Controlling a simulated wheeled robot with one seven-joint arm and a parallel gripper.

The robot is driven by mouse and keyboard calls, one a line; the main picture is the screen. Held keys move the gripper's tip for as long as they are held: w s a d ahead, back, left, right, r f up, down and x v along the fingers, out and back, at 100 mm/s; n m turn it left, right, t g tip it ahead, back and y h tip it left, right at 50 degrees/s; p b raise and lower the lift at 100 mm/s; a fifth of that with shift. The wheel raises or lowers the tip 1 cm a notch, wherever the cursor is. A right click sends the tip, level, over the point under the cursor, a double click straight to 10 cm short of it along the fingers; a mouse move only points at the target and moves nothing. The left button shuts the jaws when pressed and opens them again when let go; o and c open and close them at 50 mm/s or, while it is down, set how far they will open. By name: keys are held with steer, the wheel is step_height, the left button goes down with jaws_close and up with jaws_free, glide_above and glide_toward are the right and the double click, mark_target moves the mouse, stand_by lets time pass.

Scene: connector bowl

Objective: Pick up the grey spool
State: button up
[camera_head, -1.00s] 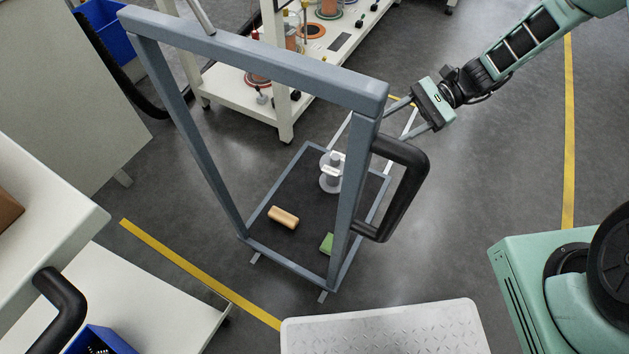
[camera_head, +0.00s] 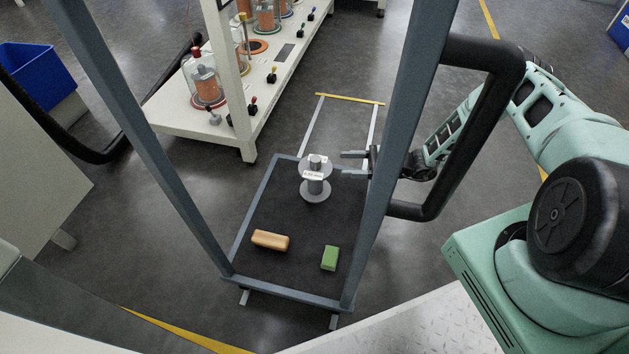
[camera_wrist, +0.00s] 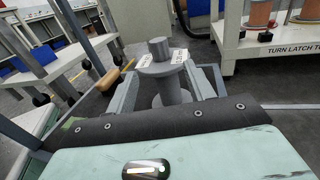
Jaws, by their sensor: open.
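The grey spool (camera_head: 316,181) stands upright on the dark platform (camera_head: 300,215) inside a blue-grey frame, with white labels on its top flange. My gripper (camera_head: 354,163) is open and reaches in from the right, at about the height of the spool's upper part. In the head view its fingertips are just right of the spool. In the wrist view the spool (camera_wrist: 160,70) appears between the two open fingers (camera_wrist: 165,88). I cannot tell whether either finger touches it. A frame post hides part of my gripper in the head view.
A tan block (camera_head: 270,240) and a green block (camera_head: 329,258) lie on the near part of the platform. The frame's upright (camera_head: 395,150) and black handle (camera_head: 515,110) are close to my arm. A white shelf (camera_head: 215,125) with spools stands behind.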

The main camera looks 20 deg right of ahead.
mark_target(315, 162)
steer(key=b+x, duration=0.1)
steer(key=x, duration=0.3)
steer(key=shift+a, duration=0.15)
steer(key=shift+r+b+x, duration=0.15)
steer(key=shift+b+x, duration=0.45)
steer(key=shift+x, duration=0.85)
steer(key=shift+r+b+x, duration=0.15)
steer(key=shift+b+x, duration=0.4)
steer(key=shift+x, duration=0.9)
jaws_close()
